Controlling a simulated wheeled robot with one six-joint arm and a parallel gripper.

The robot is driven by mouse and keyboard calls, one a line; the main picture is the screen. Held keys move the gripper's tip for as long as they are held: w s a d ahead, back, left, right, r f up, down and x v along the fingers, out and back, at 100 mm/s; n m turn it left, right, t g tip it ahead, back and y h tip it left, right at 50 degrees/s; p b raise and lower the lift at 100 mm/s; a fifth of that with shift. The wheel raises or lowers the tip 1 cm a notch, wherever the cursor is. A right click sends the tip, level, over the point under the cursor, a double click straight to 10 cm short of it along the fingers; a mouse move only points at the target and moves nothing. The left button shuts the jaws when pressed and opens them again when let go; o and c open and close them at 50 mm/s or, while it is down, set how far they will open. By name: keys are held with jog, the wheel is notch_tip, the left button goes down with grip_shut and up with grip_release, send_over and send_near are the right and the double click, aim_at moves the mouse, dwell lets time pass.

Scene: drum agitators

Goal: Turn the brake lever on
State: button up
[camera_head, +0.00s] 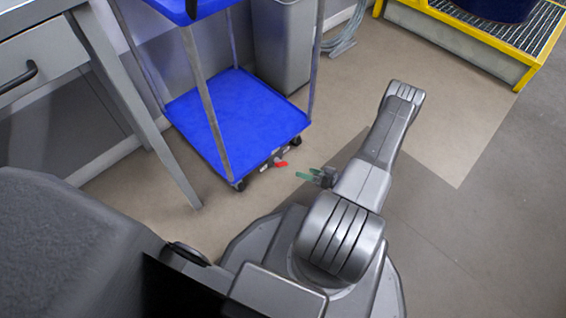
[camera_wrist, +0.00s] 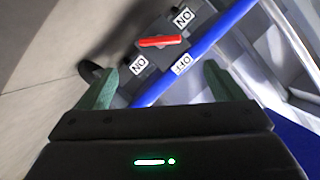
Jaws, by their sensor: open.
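The red brake lever (camera_head: 281,163) sits on a dark bracket at the near edge of the blue cart's lower shelf (camera_head: 235,115). In the wrist view the red lever (camera_wrist: 160,41) lies nearly level across the bracket, ahead of my fingertips. My gripper (camera_head: 314,175) has green fingers and is just right of the lever in the head view. In the wrist view my gripper (camera_wrist: 160,80) is open, its fingers spread and nothing between them.
A grey bin (camera_head: 283,45) stands behind the cart. A grey desk with a drawer (camera_head: 40,70) is at the left, its leg near the cart. A yellow-framed platform (camera_head: 480,40) is at the top right. The floor right of my arm is clear.

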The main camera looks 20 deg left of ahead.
aim_at(284, 165)
jog(key=b+x, duration=0.3)
jog(key=x, duration=0.8)
jog(key=shift+a, duration=0.2)
jog(key=shift+b+x, duration=0.5)
jog(key=shift+x, duration=0.5)
jog(key=c, duration=1)
